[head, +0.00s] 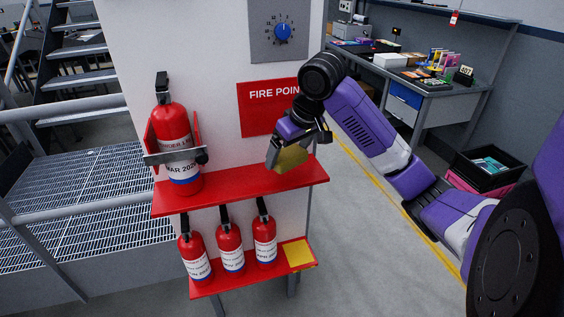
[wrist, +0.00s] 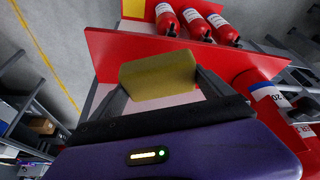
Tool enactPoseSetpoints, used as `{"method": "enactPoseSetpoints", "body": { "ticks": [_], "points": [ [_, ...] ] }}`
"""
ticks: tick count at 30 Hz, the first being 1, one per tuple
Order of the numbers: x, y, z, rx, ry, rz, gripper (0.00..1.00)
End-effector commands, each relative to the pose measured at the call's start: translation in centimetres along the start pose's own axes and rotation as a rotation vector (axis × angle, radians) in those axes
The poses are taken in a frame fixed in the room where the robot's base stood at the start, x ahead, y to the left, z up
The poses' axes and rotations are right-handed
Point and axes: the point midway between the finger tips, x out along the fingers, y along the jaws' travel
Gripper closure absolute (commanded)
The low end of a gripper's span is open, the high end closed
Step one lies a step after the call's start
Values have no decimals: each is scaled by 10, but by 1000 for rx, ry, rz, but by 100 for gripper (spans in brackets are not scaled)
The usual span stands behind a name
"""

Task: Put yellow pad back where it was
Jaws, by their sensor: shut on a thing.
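My gripper (head: 291,151) is shut on a yellow pad (head: 290,160), near the right end of the upper red shelf (head: 240,188). In the wrist view the pad (wrist: 158,76) sits between the two fingers of my gripper (wrist: 160,83), with red shelf behind it. The pad looks raised over the shelf; I cannot tell the exact gap. A flat yellow square (head: 299,256) lies at the right end of the lower red shelf (head: 226,285), beside the small extinguishers. It also shows at the top of the wrist view (wrist: 134,9).
A large fire extinguisher (head: 173,135) stands in a bracket on the upper shelf's left. Three small extinguishers (head: 231,247) stand on the lower shelf. A red sign (head: 268,106) and a blue dial (head: 283,32) are on the white panel behind. The upper shelf's middle is clear.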

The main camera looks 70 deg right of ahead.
Motion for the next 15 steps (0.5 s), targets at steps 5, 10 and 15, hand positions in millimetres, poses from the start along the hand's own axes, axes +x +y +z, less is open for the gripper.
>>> {"method": "enactPoseSetpoints", "body": {
  "ticks": [5, 10, 15],
  "points": [
    [10, 16, -35, 0, -3, 4, 42],
    [32, 19, -33, 1, -2, 1, 42],
    [45, 19, -28, 1, -1, 2, 42]
  ]
}}
